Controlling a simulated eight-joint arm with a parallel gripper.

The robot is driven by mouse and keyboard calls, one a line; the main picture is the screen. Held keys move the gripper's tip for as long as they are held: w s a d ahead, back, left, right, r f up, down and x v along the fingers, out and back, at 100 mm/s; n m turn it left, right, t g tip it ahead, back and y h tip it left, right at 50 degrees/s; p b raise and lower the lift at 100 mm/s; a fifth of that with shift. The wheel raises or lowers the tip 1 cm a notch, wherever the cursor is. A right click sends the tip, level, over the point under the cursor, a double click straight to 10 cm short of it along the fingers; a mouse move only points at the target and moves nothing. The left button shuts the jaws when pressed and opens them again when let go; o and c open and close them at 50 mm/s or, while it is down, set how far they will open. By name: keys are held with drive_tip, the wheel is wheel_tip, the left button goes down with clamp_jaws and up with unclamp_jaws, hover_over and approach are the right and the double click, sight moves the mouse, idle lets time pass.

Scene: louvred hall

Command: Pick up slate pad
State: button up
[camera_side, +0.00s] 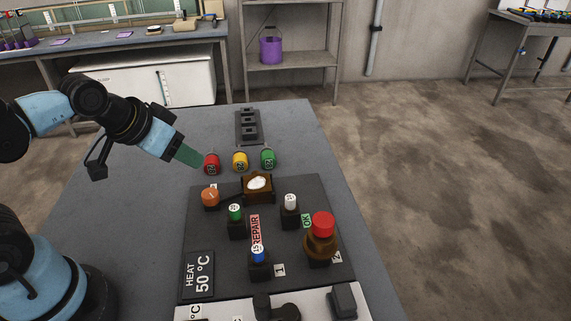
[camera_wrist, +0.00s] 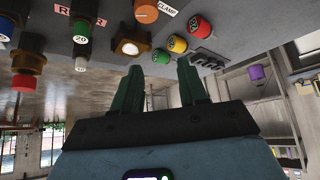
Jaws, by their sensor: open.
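No piece is clearly marked as the slate pad. A dark slotted block (camera_side: 249,127) lies on the table behind the coloured cylinders; it also shows in the wrist view (camera_wrist: 205,58). A large dark slate-coloured board (camera_side: 225,262) lies flat under the fixtures. I cannot tell which of these is meant. My gripper (camera_side: 190,158) hangs above the table, left of the red cylinder, its green fingers angled down to the right. In the wrist view my gripper (camera_wrist: 159,70) has its two fingers apart, with nothing between them.
Red (camera_side: 211,164), yellow (camera_side: 240,162) and green (camera_side: 267,159) cylinders stand in a row near my fingers. A brown block with a white top (camera_side: 257,187), an orange knob (camera_side: 210,197) and a red-topped fixture (camera_side: 321,238) crowd the board. The table's back left is clear.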

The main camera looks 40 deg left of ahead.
drive_tip(key=o, duration=0.6)
drive_tip(key=shift+c, duration=0.2)
